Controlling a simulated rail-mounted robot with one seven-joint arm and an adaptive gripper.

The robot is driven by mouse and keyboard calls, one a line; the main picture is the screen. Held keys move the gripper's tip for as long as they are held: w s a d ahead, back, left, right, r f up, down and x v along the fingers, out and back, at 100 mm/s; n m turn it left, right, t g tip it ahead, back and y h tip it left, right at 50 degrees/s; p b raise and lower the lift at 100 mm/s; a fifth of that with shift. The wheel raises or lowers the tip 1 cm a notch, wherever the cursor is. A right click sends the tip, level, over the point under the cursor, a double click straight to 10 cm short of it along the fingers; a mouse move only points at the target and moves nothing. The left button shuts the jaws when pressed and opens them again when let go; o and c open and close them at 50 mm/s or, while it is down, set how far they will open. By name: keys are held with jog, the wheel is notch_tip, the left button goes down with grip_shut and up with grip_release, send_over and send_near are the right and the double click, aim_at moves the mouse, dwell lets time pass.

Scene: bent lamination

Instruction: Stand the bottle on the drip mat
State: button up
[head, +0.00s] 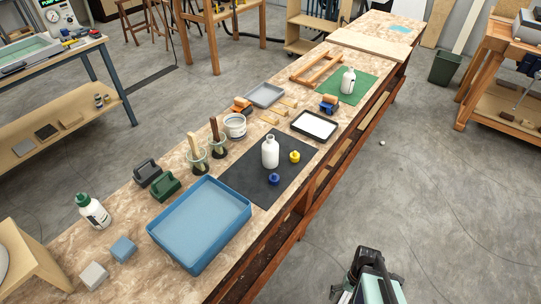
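A white bottle without a visible cap (270,152) stands upright on a dark grey mat (240,166) mid-bench. A second white bottle (348,81) stands upright on a green mat (366,86) farther back. A third white bottle with a green cap and dark label (93,212) stands on the bare bench top at the left. I cannot tell which mat is the drip mat. What looks like my gripper (369,273) is at the bottom edge, over the floor in front of the bench, apart from all bottles. Its fingers cannot be made out clearly.
A blue tray (200,264) lies left of the dark mat. A yellow cap (295,157) and a blue cap (274,180) are on that mat. Jars with brushes (197,160), a tub (235,126) and a black-rimmed tray (291,125) stand nearby. Green and dark blocks (165,186) sit left.

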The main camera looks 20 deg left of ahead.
jog(key=w+a+r+m+t+y+b, duration=0.1)
jog(key=w+a+r+m+t+y, duration=0.1)
jog(key=w+a+r, duration=0.35)
jog(key=w+a+r+m+t+y+b, duration=0.1)
jog(key=w+a+r+m+y, duration=0.15)
jog(key=w+r, duration=0.6)
jog(key=w+a+r+m+t+y+b, duration=0.15)
jog(key=w+a+r, duration=0.3)
jog(key=w, duration=0.45)
jog(key=w+a+r+m+t+y, duration=0.1)
jog(key=w+a+r+m+y, duration=0.25)
jog(key=r, duration=0.65)
jog(key=w+a+r+m+t+y, duration=0.15)
jog(key=a+r+m, duration=0.3)
jog(key=r, duration=0.45)
jog(key=m+g+y+p, duration=0.1)
jog(key=m+y+p, duration=0.15)
jog(key=m, duration=0.25)
send_near(270, 151)
jog(key=shift+h, duration=0.45)
jog(key=x, duration=0.4)
jog(key=w+x, duration=0.1)
jog(key=x, duration=0.3)
jog(key=w+f+x, duration=0.1)
jog(key=x, duration=0.3)
jog(key=shift+w+d+f+p, duration=0.15)
jog(key=shift+d+p, duration=0.2)
jog(key=c, duration=1.5)
